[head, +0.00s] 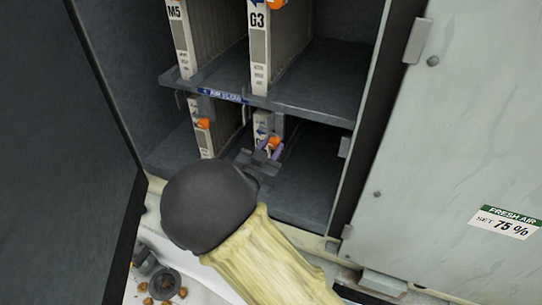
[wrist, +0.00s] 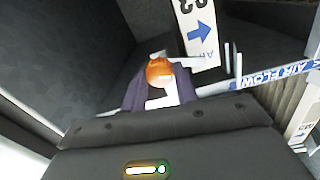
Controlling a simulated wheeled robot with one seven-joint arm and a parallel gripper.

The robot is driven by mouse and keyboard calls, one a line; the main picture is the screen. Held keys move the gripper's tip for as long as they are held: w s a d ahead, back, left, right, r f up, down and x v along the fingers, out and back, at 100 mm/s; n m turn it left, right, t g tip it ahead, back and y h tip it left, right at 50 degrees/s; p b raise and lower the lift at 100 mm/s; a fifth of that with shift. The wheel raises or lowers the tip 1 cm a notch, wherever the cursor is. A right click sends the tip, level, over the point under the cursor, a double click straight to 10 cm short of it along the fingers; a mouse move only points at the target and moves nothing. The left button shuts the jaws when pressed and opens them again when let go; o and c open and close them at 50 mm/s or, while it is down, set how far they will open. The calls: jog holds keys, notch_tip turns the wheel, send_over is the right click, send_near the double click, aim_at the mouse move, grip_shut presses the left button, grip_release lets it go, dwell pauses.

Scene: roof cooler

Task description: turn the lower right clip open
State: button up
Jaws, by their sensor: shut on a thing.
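The lower right clip is an orange knob (head: 275,141) at the front of the lower right filter panel (head: 261,121). My gripper (head: 268,150) reaches into the lower bay and is at this clip. In the wrist view the orange clip (wrist: 160,70) sits between the two purple fingers of my gripper (wrist: 161,88), which are shut on it. A pale part shows just below the orange knob. How far the clip is turned is hard to tell. The panel behind it shows a blue arrow. My gripper and wrist hide part of the lower bay's floor.
A lower left panel (head: 209,128) has its own orange clip (head: 203,123). A shelf edge with a blue AIR FLOW label (head: 222,95) runs just above. Open doors stand on the left (head: 50,150) and right (head: 465,130). The bay right of the clip is empty.

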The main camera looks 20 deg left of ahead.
jog(key=m+b, duration=0.2)
jog(key=b, duration=0.1)
jog(key=m+b, duration=0.2)
jog(key=b, duration=0.2)
jog(key=shift+f+m, duration=0.3)
jog(key=shift+f, duration=0.05)
jog(key=m+b, duration=0.3)
jog(key=b, duration=0.2)
jog(key=shift+d+b, duration=0.1)
jog(key=shift+b, duration=0.25)
jog(key=m+b, duration=0.4)
jog(key=b, duration=0.2)
jog(key=shift+m+y+b, duration=0.3)
jog(key=m+b, duration=0.2)
jog(key=b, duration=0.1)
jog(key=shift+r+b, duration=0.25)
jog(key=shift+b, duration=0.05)
jog(key=shift+m, duration=0.3)
jog(key=o, duration=1)
jog(key=shift+r, duration=0.1)
jog(key=shift+c, duration=0.2)
